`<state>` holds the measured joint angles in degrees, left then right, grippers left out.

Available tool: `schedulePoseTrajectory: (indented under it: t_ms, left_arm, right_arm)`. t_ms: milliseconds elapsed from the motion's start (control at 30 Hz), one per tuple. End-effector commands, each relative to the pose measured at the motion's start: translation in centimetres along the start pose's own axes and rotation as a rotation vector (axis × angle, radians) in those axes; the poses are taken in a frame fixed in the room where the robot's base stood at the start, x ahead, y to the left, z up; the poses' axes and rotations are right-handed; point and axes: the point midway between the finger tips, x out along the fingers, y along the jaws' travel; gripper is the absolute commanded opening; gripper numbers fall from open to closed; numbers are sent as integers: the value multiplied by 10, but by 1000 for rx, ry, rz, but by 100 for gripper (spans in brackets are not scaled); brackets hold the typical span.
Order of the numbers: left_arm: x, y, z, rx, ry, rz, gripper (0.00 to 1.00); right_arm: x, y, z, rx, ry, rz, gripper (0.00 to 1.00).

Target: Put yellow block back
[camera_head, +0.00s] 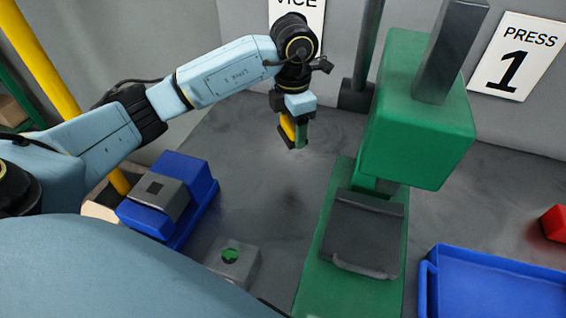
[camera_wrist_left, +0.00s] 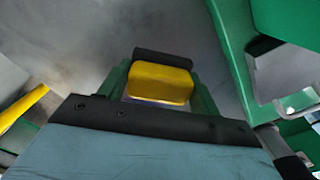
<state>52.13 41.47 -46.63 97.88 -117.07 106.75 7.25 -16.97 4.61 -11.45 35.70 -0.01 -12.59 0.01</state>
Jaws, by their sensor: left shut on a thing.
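The yellow block (camera_wrist_left: 161,83) sits between the green fingers of my left gripper (camera_wrist_left: 165,90) in the left wrist view. In the head view the left gripper (camera_head: 294,130) hangs above the grey table, left of the green press, with the yellow block (camera_head: 287,127) showing at the left side of its fingers. The gripper is shut on the block. The block appears clear of the press. My right gripper is not in view.
The green press (camera_head: 420,130) stands right of the gripper. A blue vice (camera_head: 185,180) is at left. A grey box with a green button (camera_head: 232,262) stands at the front. A blue tray (camera_head: 490,285) and a red object (camera_head: 555,222) lie at right.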

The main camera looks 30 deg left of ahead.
Motion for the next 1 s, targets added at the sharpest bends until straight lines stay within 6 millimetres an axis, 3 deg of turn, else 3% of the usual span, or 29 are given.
schedulePoseTrajectory:
  t_ms: [200,400,533,800,1000]
  left_arm:
    - [6,16,-6,-513,13,-6,42]
    - [9,23,-11,-772,22,-3,42]
    - [19,24,-12,-828,26,-5,42]
    - [65,24,-13,-831,26,-4,42]
    - [80,24,-13,-829,25,-4,42]
  right_arm:
    - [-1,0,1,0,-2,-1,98]
    - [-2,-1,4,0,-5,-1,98]
    - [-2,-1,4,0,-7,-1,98]
    - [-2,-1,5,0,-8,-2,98]
    - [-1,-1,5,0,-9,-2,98]
